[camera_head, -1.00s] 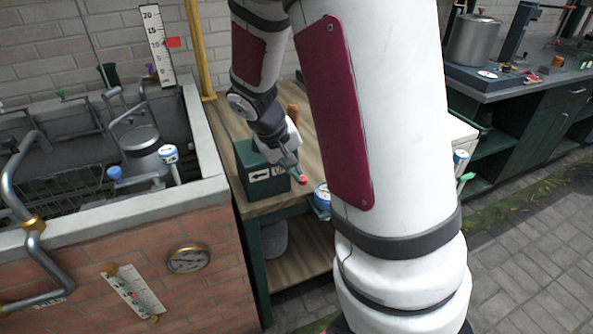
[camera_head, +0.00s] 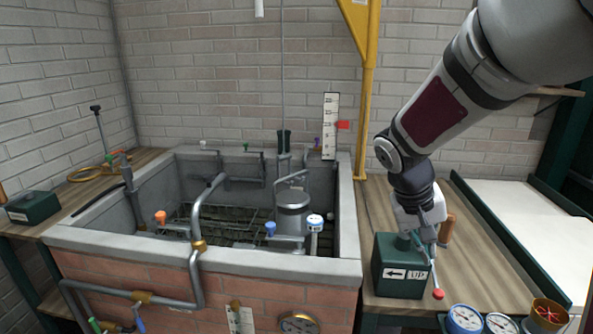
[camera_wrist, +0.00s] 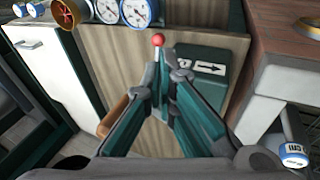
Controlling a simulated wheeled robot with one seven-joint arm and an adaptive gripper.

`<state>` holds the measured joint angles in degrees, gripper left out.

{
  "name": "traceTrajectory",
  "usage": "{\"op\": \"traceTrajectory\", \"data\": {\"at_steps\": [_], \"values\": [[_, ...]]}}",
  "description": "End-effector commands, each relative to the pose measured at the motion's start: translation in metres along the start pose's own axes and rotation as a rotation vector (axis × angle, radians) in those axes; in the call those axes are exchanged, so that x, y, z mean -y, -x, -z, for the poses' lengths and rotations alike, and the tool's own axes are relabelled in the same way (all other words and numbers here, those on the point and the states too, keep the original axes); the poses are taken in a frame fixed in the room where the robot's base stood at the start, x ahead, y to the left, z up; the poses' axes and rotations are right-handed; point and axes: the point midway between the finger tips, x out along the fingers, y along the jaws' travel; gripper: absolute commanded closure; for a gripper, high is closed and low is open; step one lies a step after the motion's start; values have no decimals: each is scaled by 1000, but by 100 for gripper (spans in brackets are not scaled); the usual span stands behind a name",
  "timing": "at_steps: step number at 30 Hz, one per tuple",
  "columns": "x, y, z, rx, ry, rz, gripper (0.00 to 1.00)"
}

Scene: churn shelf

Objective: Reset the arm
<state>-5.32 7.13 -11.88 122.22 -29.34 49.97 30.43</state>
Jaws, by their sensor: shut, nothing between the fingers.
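My gripper (camera_head: 432,258) is at the right in the head view, above the wooden bench (camera_head: 462,243). It is beside a dark green box (camera_head: 398,278) marked with an arrow and "UP". The wrist view shows my gripper (camera_wrist: 166,62) with its two green fingers brought together at the tips and nothing held. A small red ball (camera_wrist: 158,39) on a thin stem shows just beyond the fingertips, and also in the head view (camera_head: 438,294). I cannot tell whether the fingers touch its stem. A brown wooden handle (camera_head: 447,228) stands behind my gripper.
A brick-walled tank (camera_head: 205,270) with pipes fills the left and middle. A yellow post (camera_head: 368,90) rises between tank and bench. A white panel (camera_head: 530,225) lies at right.

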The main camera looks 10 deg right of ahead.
Motion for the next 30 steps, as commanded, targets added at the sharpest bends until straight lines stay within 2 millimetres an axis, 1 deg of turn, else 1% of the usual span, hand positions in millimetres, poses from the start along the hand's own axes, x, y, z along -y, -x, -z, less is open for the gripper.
{"op": "traceTrajectory", "data": {"at_steps": [2, 5, 6, 8, 9, 11, 12, 15, 17, 18, 21, 24, 27, 30], "values": [[-3, 14, -9, -9, 2, 25, 100], [-7, 40, -30, -24, 13, 79, 100], [-8, 52, -41, -33, 19, 105, 100], [-10, 70, -58, -48, 34, 146, 100], [-11, 82, -70, -58, 43, 173, 100], [-13, 98, -88, -76, 60, 211, 100], [-13, 108, -100, -87, 72, 236, 100], [-14, 132, -131, -124, 104, 296, 100], [-14, 144, -149, -147, 124, 328, 100], [-14, 151, -162, -161, 138, 348, 100], [-13, 166, -188, -200, 171, 392, 100], [-11, 175, -209, -231, 200, 422, 100], [-10, 180, -222, -251, 218, 441, 100], [-8, 182, -228, -261, 227, 451, 100]]}}
